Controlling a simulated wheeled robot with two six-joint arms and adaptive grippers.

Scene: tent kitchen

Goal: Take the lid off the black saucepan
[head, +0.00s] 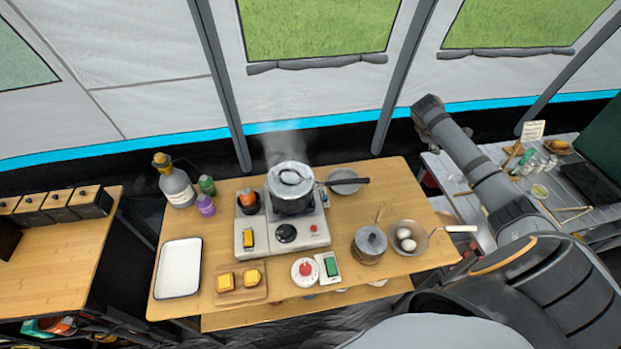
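The black saucepan (291,206) stands upright on the cooker (251,222). A silvery lid (289,176) with a loop handle on top covers it. Steam rises behind the lid. Neither of my grippers can be seen in the head view. My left arm is out of the picture.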

